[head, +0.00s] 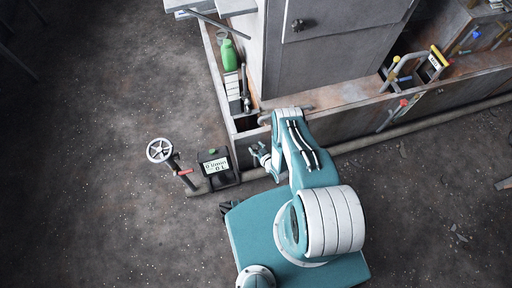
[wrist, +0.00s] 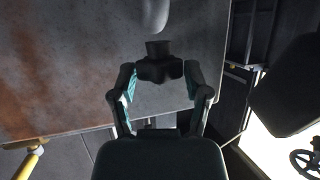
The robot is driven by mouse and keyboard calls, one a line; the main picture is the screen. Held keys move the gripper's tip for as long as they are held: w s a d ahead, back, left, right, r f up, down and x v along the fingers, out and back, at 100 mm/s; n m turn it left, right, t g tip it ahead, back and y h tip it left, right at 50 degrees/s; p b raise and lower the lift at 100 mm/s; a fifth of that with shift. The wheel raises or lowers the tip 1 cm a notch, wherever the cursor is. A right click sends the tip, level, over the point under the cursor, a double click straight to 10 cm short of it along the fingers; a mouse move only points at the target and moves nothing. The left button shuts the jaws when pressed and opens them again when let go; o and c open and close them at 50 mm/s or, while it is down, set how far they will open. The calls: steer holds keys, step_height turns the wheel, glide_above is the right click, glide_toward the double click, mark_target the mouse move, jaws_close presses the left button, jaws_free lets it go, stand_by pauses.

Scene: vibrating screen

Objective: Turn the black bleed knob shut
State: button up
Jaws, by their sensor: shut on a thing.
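The black bleed knob (wrist: 160,68) is in the upper middle of the wrist view, in front of a rust-stained grey panel. My gripper (wrist: 160,82) has a finger on each side of the knob and is shut on it. In the head view my gripper (head: 259,154) is low by the front corner of the steel frame, right of the black display box. The knob cannot be made out there. How far the knob is turned cannot be told.
A black display box (head: 217,170) and a spoked handwheel (head: 159,150) stand left of my gripper. A pipe (head: 400,131) runs along the frame base. A green bottle (head: 228,55) stands in the frame's tray. Open floor (head: 90,180) lies to the left.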

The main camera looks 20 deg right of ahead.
mark_target(255, 147)
steer(key=shift+a+h, duration=0.1)
steer(key=shift+h, duration=0.2)
steer(key=shift+w+a+m+t+h, duration=0.1)
steer(key=shift+m+t+h, duration=0.3)
steer(key=shift+m+h, duration=1.3)
steer(key=o, duration=1.1)
steer(key=shift+o, duration=0.2)
steer(key=shift+r, duration=0.1)
step_height(255, 147, up, 10)
steer(key=shift+f, duration=0.15)
